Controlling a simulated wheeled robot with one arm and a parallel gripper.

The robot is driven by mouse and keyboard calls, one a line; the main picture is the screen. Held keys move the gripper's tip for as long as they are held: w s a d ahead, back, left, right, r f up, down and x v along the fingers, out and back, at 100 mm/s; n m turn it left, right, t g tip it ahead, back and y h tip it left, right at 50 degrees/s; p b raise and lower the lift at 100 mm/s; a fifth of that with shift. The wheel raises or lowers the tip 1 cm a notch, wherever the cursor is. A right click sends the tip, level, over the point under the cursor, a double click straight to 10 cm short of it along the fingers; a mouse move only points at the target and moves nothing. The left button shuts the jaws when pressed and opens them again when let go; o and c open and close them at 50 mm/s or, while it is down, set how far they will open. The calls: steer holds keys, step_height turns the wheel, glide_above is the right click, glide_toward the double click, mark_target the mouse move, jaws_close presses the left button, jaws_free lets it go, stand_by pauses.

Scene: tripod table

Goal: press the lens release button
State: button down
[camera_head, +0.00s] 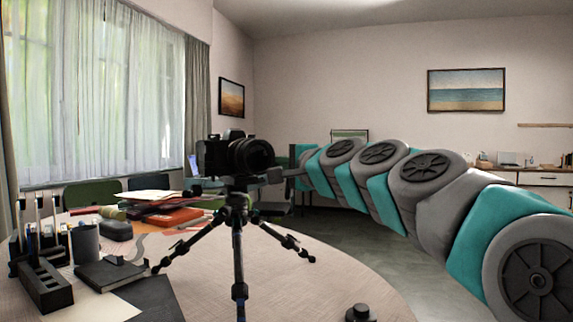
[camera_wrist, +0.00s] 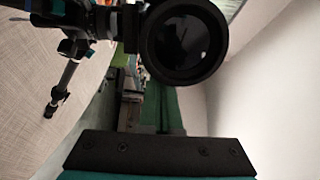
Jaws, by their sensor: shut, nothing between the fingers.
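A black camera (camera_head: 222,157) sits upright on a black tripod (camera_head: 238,238) that stands on the round table (camera_head: 325,290). Its lens (camera_head: 252,157) faces right, towards my arm. My gripper (camera_head: 268,176) is shut and empty, close beside the lens at its lower right. I cannot tell whether it touches the camera. In the wrist view the lens (camera_wrist: 185,42) shows as a large dark ring at the top, with a dark bar of my gripper (camera_wrist: 160,152) below it. The lens release button cannot be made out in either view.
The table's left side holds books (camera_head: 170,213), a dark notebook (camera_head: 110,272), a pen holder (camera_head: 86,243) and a black block with slots (camera_head: 45,285). A small black knob-like object (camera_head: 358,313) lies near the front edge. One tripod leg (camera_head: 285,240) spreads right, below my gripper.

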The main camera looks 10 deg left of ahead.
steer(key=shift+x, duration=1.85)
steer(key=shift+w+a+f+p, duration=0.1)
steer(key=shift+w+a+p, duration=0.35)
steer(key=shift+w, duration=0.1)
